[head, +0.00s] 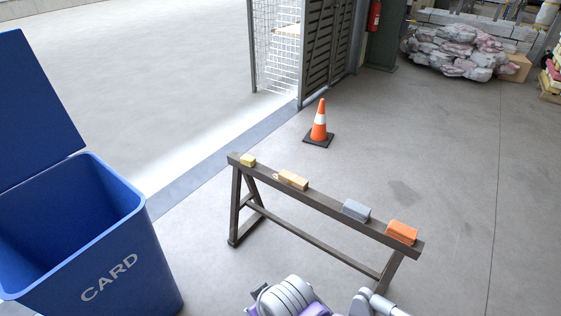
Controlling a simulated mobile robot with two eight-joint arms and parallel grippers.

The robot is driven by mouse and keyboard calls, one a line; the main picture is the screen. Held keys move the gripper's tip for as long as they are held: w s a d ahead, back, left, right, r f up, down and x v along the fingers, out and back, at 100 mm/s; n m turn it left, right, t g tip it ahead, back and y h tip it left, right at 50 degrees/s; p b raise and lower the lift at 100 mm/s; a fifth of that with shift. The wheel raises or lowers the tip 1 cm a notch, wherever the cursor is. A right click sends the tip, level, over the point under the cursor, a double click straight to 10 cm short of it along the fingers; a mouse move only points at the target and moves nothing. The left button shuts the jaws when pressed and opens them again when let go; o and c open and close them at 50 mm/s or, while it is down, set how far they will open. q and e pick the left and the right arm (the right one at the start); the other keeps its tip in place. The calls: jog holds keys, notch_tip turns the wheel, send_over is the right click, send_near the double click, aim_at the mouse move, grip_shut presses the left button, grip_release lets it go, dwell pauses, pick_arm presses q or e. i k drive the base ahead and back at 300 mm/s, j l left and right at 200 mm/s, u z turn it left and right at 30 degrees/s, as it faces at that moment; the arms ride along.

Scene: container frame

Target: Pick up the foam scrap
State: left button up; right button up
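A dark narrow beam on trestle legs (322,202) stands in the middle of the floor with a row of small blocks on top. From left to right they are a small yellow block (248,161), a tan block (293,180) with a pale loop at its left end, a grey block (356,211) and an orange block (402,232). I cannot tell for certain which is the foam scrap; the yellow and the grey blocks both look possible. Parts of my arms show at the bottom edge, in front of the trestle. Neither gripper's fingers can be made out.
A blue bin (150,255) marked CARD stands at the left with its lid up. An orange cone (319,124) stands behind the trestle. A mesh gate (272,50), wrapped bundles (455,52) and a red extinguisher (374,16) are farther back. Floor right of the trestle is clear.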

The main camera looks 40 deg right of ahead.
aim_at(247, 160)
jog(key=z, duration=1.1)
jog(key=i+j, duration=0.1)
jog(key=i, duration=0.45)
jog(key=i+j+z, duration=0.1)
jog(key=i, duration=0.5)
jog(key=i+j+z, duration=0.1)
jog(key=i, duration=0.45)
jog(key=i+j, duration=0.2)
jog(key=i, duration=0.35)
